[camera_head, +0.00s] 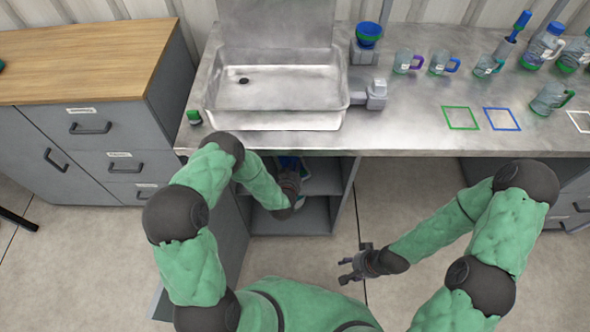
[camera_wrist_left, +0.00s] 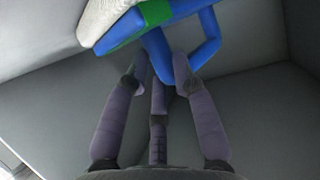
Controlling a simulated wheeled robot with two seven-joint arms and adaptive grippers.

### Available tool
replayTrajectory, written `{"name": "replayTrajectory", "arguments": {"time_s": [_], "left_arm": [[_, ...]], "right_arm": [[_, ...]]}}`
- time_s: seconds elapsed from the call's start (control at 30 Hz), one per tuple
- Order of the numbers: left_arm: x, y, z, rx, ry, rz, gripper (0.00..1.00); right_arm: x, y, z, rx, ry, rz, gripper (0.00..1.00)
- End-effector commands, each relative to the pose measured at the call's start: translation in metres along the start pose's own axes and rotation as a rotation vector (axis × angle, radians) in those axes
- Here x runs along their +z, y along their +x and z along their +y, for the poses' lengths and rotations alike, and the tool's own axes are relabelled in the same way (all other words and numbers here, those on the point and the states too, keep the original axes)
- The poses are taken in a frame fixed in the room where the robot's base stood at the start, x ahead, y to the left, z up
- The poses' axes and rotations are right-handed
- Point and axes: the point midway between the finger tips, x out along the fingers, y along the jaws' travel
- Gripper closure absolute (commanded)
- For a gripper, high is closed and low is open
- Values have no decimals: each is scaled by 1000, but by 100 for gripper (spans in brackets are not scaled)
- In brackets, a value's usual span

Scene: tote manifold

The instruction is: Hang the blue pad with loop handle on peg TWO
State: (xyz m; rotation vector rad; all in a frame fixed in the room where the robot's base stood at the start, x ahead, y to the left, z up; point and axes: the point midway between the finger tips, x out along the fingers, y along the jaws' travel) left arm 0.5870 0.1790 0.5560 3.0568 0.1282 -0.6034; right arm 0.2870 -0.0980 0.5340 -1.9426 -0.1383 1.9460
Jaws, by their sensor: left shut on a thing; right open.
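The blue pad with loop handle (camera_wrist_left: 185,15) shows in the left wrist view: a blue loop and body, a green band and a pale, rough pad face at upper left. My left gripper (camera_wrist_left: 160,75) is shut on its blue part near the loop. In the head view a bit of the blue pad (camera_head: 288,162) shows beside my left gripper (camera_head: 290,182), at the open cabinet under the counter. My right gripper (camera_head: 352,268) is open and empty over the floor. No peg labelled TWO is in view.
The cabinet (camera_head: 320,212) has a shelf and grey walls close around my left gripper. Above is the metal counter (camera_head: 430,125) with a sink (camera_head: 280,85), mugs (camera_head: 440,62), bottles (camera_head: 545,45) and coloured outlines. A drawer unit (camera_head: 105,130) stands at left.

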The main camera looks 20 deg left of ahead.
Motion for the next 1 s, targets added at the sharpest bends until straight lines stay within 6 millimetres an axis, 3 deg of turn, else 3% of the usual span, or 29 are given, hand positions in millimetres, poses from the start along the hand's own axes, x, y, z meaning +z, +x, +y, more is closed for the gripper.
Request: {"name": "replayTrajectory", "arguments": {"time_s": [0.23,0.27,0.33,0.73,0.87,1.0], "left_arm": [[0,1,0,-1,0,1,100],[1,1,0,-1,0,0,71],[1,1,0,-1,0,0,51],[-1,-1,0,0,0,0,50],[-2,-16,0,0,0,-4,50],[-3,-42,-1,-1,-1,-4,50]], "right_arm": [[0,-1,0,0,0,0,51],[0,-1,0,0,0,0,51],[0,-1,0,0,0,0,51],[0,-1,0,0,0,0,51],[0,-8,-3,0,0,0,51],[1,-19,-7,0,0,0,51]]}}
